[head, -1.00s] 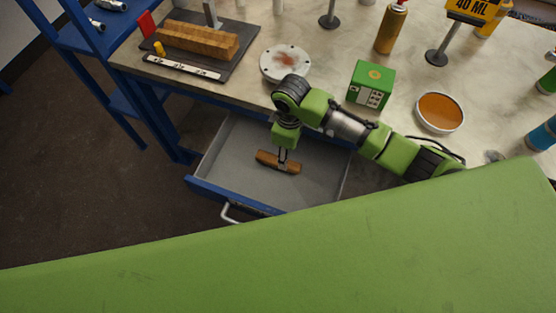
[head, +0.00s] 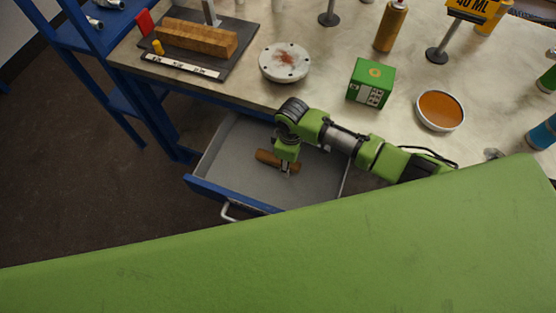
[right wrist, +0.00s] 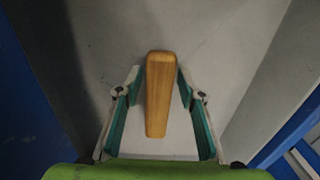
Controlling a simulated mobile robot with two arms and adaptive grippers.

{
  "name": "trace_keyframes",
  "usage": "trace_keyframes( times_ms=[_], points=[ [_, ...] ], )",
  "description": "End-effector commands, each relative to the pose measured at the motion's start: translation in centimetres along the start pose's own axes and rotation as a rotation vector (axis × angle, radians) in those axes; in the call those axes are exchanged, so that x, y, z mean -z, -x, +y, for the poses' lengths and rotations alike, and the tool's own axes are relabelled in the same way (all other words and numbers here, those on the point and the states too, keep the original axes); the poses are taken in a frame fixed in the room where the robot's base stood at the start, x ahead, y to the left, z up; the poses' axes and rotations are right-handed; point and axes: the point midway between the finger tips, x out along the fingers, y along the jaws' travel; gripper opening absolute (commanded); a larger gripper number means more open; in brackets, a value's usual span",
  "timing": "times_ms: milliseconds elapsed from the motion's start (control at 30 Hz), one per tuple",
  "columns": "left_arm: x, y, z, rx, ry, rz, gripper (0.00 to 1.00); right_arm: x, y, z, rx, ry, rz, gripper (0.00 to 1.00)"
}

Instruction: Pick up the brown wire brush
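The brown wire brush (head: 266,157) lies on the grey floor of the open drawer (head: 229,183). Only its brown wooden back shows; no bristles are visible. In the right wrist view the brush (right wrist: 160,92) lies lengthwise between the two fingers. My right gripper (head: 286,172) points down into the drawer at the brush and hides part of it. In the right wrist view the right gripper (right wrist: 160,100) is open, its teal pads on either side of the brush with gaps. My left gripper is not in view.
The drawer's blue front (head: 232,194) and side walls surround the gripper. Above it, the workbench (head: 320,50) carries a white flange (head: 284,62), a green box (head: 371,82), an amber dish (head: 440,110) and a wooden block (head: 196,37).

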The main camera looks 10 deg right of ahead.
Motion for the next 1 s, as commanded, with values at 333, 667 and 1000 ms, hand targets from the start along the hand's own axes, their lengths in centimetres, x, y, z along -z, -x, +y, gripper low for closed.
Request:
trace_keyframes(
  times_ms=[333,667,1000],
  points=[
    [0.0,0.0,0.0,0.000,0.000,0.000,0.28,0.0,0.1,0.0,0.000,0.000,0.001,0.01],
    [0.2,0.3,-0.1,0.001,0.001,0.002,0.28,0.1,2.0,0.1,-0.001,0.000,0.003,0.01],
    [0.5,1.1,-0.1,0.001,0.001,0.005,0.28,0.5,9.1,-4.9,0.000,0.005,0.007,0.01]
  ],
)
